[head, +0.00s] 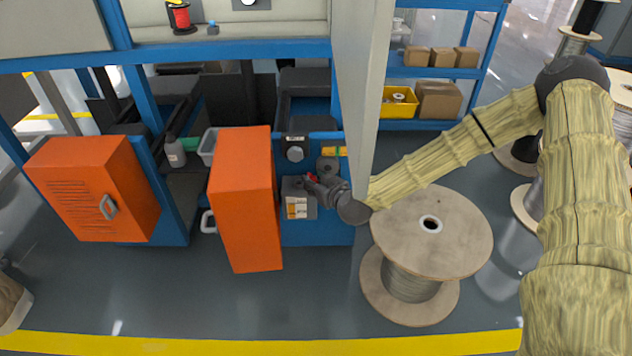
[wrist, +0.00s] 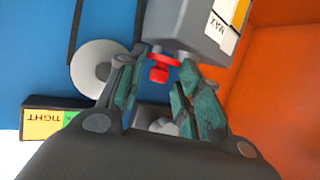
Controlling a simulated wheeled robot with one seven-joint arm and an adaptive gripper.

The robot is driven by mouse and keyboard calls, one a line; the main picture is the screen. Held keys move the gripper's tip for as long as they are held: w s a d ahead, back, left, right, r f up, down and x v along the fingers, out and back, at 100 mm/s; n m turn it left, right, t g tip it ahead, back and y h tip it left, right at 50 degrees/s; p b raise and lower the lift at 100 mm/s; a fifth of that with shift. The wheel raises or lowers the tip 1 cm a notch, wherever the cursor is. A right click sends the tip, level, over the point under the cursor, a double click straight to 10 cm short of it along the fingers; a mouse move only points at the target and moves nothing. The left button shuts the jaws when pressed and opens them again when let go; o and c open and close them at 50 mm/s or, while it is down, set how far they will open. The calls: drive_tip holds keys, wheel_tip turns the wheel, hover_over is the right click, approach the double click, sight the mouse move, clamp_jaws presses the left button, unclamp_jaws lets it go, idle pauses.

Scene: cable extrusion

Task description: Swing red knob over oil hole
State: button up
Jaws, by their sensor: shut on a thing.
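The red knob (head: 311,178) is a small part beside a grey box (head: 297,188) with a white and yellow label, on the blue machine front. In the wrist view the red knob (wrist: 160,66) shows between the fingertips, by the grey box marked MAX (wrist: 190,22). My gripper (head: 320,184) is shut on the red knob; its fingers also show in the wrist view (wrist: 157,78). The oil hole cannot be made out in either view.
An open orange door (head: 243,200) stands just left of the grey box. A white panel (head: 357,90) hangs close to my wrist. A dial with a TIGHT label (wrist: 45,117) is near the fingers. A large cable spool (head: 430,230) stands below my forearm.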

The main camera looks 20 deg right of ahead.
drive_tip(key=shift+a+r, duration=0.1)
drive_tip(key=shift+w+a+m+h+p, duration=0.1)
drive_tip(key=shift+a+m+h+p, duration=0.25)
drive_tip(key=shift+m+h+p, duration=0.4)
drive_tip(key=shift+a+m+h+p, duration=0.3)
drive_tip(key=shift+m+h+p, duration=0.3)
drive_tip(key=shift+p, duration=0.25)
drive_tip(key=shift+w+a+m+h+p, duration=0.1)
drive_tip(key=shift+a+m+h+p, duration=0.15)
drive_tip(key=shift+m+h+p, duration=0.35)
drive_tip(key=shift+w+a+m+h+p, duration=0.1)
drive_tip(key=shift+a+m+h+p, duration=0.1)
drive_tip(key=shift+m+h+p, duration=0.35)
drive_tip(key=o, duration=0.7)
drive_tip(key=shift+s, duration=0.1)
drive_tip(key=v, duration=1.2)
drive_tip(key=shift+a, duration=0.15)
